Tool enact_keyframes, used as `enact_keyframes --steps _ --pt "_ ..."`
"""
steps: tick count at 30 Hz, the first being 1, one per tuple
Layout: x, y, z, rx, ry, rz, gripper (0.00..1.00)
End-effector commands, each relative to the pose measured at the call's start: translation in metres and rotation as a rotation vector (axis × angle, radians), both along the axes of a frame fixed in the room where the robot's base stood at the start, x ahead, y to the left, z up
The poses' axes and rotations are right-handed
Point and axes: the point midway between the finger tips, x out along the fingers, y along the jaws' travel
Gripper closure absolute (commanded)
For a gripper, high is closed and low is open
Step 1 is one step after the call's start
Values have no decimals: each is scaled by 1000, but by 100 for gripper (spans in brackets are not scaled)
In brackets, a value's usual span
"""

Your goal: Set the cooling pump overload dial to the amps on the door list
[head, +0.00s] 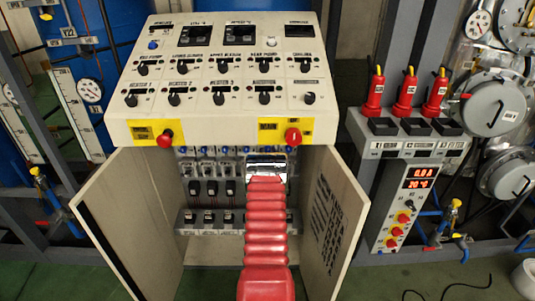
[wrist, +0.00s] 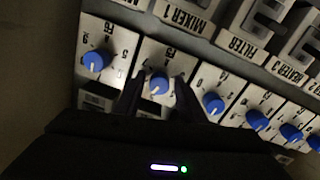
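In the wrist view my gripper (wrist: 160,82) is open, its two dark fingers on either side of a blue overload dial (wrist: 159,84), with small gaps visible. I cannot tell whether they touch it. The dial's white pointer points down in the picture. Its name label is not readable, so I cannot tell which is the cooling pump's. Another blue dial (wrist: 96,60) is at the left end, and several more (wrist: 214,103) run to the right. In the head view my red arm reaches into the open cabinet and hides the gripper. The door list (head: 325,215) is on the right door, too small to read.
The open cabinet doors (head: 112,225) stand on both sides of my arm. Inside are several breakers (head: 210,188).

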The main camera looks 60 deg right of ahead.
Motion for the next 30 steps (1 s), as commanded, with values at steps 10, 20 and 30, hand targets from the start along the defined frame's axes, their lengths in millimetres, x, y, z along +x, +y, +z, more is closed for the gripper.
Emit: enact_keyframes --steps 10,20,30 --pt "0 0 0 0 0 0 88" --pt "0 0 0 -10 19 0 97" --pt "0 0 0 -101 197 1 97"
